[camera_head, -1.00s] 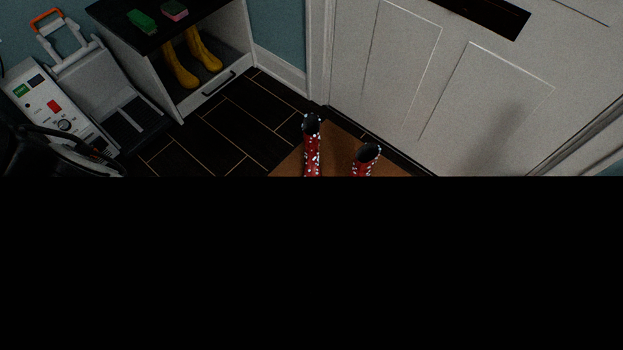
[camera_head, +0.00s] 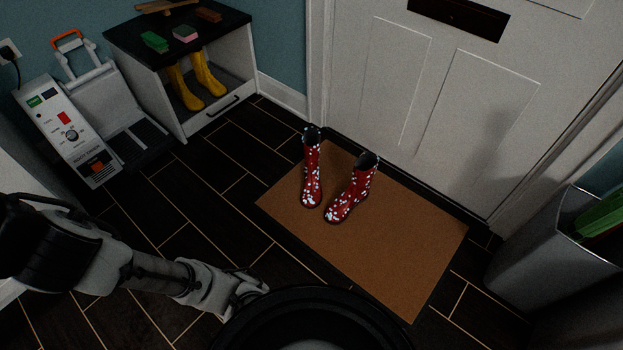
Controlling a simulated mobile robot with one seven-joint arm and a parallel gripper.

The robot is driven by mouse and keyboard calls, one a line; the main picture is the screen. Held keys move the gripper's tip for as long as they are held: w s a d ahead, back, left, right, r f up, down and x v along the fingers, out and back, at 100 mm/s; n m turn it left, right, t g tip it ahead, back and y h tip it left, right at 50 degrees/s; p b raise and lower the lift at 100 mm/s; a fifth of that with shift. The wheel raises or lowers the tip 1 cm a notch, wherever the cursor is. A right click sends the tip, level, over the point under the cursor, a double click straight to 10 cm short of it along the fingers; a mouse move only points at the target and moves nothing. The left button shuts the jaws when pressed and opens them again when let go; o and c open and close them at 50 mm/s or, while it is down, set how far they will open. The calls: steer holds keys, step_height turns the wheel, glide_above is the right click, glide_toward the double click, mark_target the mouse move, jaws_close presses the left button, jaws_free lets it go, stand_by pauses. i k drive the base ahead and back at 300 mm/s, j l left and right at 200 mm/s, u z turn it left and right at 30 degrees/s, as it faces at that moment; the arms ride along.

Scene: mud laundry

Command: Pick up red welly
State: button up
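Two red wellies with white spots stand upright on a brown doormat (camera_head: 390,255). The left red welly (camera_head: 312,172) has its toe toward me. The right red welly (camera_head: 354,190) stands close beside it, its toe toward the lower left. My gripper (camera_head: 252,292) is at the bottom of the view, at the end of my arm, left of and nearer than the mat. It is apart from both wellies. Its fingers are small and partly hidden by a dark round shape at the bottom edge, so I cannot tell whether they are open.
A white door (camera_head: 450,100) is behind the mat. A cabinet (camera_head: 235,70) holds yellow wellies (camera_head: 205,75). A grey-white machine (camera_head: 65,125) stands at left. A grey bin (camera_head: 545,245) stands at right. Dark tiled floor (camera_head: 185,215) left of the mat is clear.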

mark_target(310, 197)
steer(key=i+j+u, duration=0.15)
steer(key=i, duration=1.45)
